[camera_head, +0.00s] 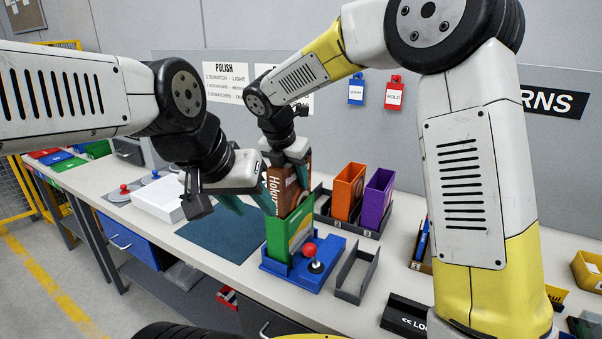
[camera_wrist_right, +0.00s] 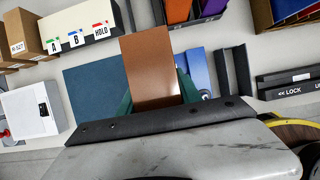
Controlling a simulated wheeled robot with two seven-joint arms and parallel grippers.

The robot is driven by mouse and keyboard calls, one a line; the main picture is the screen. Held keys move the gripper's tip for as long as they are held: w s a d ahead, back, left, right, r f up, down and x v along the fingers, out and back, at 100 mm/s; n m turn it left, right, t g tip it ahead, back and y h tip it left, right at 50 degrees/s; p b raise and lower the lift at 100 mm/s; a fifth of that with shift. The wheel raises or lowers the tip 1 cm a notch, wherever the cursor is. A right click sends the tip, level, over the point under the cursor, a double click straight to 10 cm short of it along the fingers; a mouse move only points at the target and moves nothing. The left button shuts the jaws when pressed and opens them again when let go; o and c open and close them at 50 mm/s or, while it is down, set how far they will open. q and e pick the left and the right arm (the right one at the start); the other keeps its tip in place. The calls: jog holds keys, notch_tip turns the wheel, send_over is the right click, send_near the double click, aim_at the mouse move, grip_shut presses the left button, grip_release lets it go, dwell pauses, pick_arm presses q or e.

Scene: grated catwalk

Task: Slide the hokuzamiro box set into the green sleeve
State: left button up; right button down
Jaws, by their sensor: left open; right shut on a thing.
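The hokuzamiro box set (camera_head: 287,186) is brown with white lettering and stands upright. My right gripper (camera_head: 287,172) is shut on it from above; in the right wrist view the box set (camera_wrist_right: 150,70) shows as a plain brown face between teal fingers. The green sleeve (camera_head: 281,238) stands upright in a blue holder (camera_head: 292,274). The box set's lower end is hidden at the sleeve's mouth and looks partly inside; how deep I cannot tell. My left gripper (camera_head: 218,203) is open and empty, just left of the sleeve and box set.
A red-knobbed lever (camera_head: 312,259) stands on the holder's front. Orange (camera_head: 347,190) and purple (camera_head: 377,198) sleeves stand in a dark rack behind right. An empty grey bracket (camera_head: 355,272) sits right of the holder. A teal mat (camera_head: 215,236) and white box (camera_head: 157,203) lie left.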

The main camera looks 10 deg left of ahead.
jog(key=shift+f, duration=1.65)
jog(key=c, duration=0.7)
grip_release()
jog(key=shift+c, duration=0.2)
jog(key=o, duration=0.4)
notch_tip(320, 180, up, 8)
